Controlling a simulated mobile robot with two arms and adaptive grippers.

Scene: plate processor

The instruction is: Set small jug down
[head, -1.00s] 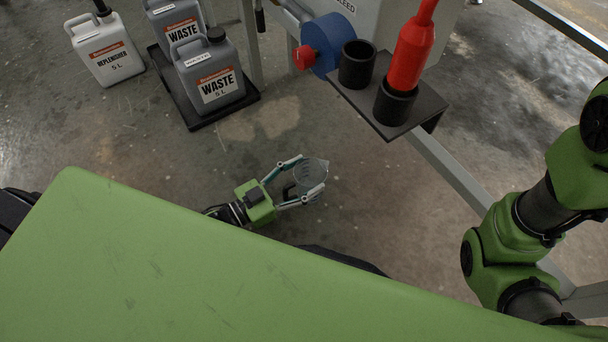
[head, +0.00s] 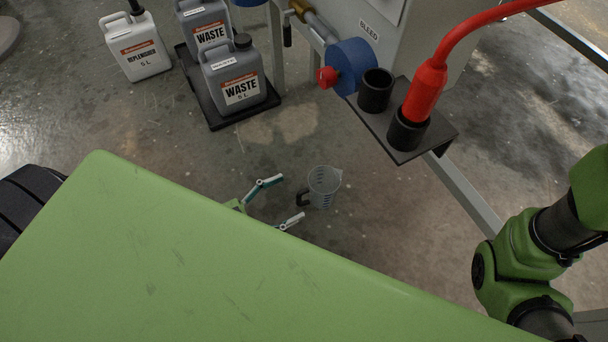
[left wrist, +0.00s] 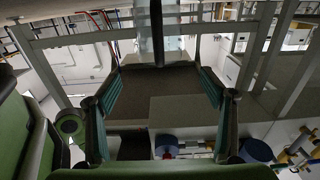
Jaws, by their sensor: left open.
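The small jug (head: 325,182) is clear, with dark graduation marks and a black handle on its left side. In the head view it stands upright on the concrete floor. My left gripper (head: 291,196) is open and empty, just left of the jug on its handle side, with its fingertips apart from the jug body. Its wrist is hidden behind my green body. In the left wrist view the open fingers (left wrist: 161,92) stand at either side, and the jug (left wrist: 145,42) with its dark handle shows at the top, beyond them. My right gripper is out of view.
Grey waste jugs (head: 233,75) stand in a black tray (head: 215,121) at the upper left, beside a white replenisher jug (head: 139,48). A bracket (head: 436,139) with black cups and a red nozzle (head: 427,90) juts out at the right. Floor around the jug is clear.

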